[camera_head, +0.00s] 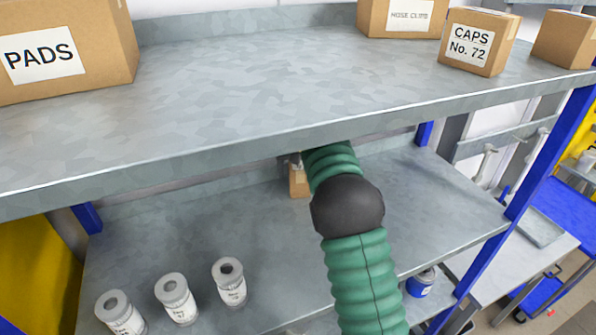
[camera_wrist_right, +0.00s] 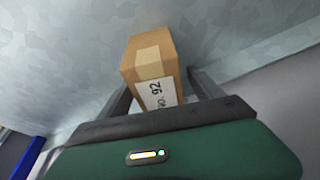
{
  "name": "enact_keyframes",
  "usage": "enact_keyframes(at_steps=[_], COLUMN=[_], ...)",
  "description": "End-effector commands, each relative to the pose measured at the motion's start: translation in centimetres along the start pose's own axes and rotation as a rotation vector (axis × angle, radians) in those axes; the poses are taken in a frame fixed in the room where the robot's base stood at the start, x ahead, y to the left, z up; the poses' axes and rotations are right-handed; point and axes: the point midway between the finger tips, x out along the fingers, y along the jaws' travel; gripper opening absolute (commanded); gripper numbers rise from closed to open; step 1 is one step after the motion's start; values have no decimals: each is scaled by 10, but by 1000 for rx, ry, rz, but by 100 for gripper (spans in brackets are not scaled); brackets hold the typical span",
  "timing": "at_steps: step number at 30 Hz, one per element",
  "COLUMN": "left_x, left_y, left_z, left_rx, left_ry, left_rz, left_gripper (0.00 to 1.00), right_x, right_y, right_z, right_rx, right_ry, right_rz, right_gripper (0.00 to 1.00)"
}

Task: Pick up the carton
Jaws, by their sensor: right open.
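The carton (camera_wrist_right: 153,62) is a small brown box with tape on top and a white label on its near side, where "92" can be read. It stands between the two fingers of my right gripper (camera_wrist_right: 160,84) in the right wrist view. The fingers are open, one on each side; I cannot tell whether either touches it. In the head view the carton (camera_head: 299,182) is a small brown patch on the lower shelf, partly hidden by my right arm and the upper shelf. My left gripper is not in view.
The upper shelf (camera_head: 250,90) overhangs my right arm. It bears a PADS box (camera_head: 62,50), a CAPS box (camera_head: 478,42) and other boxes. Several white rolls or canisters (camera_head: 229,282) stand at the front left of the lower shelf (camera_head: 440,195). A blue post (camera_head: 548,150) bounds the right side.

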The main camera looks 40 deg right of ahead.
Motion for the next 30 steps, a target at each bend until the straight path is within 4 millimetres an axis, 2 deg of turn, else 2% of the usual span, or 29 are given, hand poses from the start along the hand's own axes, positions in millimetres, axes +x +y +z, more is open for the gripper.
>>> enact_keyframes(at_steps=[4, 30], left_x=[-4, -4], left_y=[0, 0], left_z=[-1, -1], left_rx=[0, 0], left_ry=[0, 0], left_rz=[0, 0], left_gripper=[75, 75], right_x=[9, 14], right_y=[0, 0], right_z=[0, 2], right_rx=[0, 0], right_ry=[1, 1], right_rz=[0, 0], right_gripper=[75, 74])
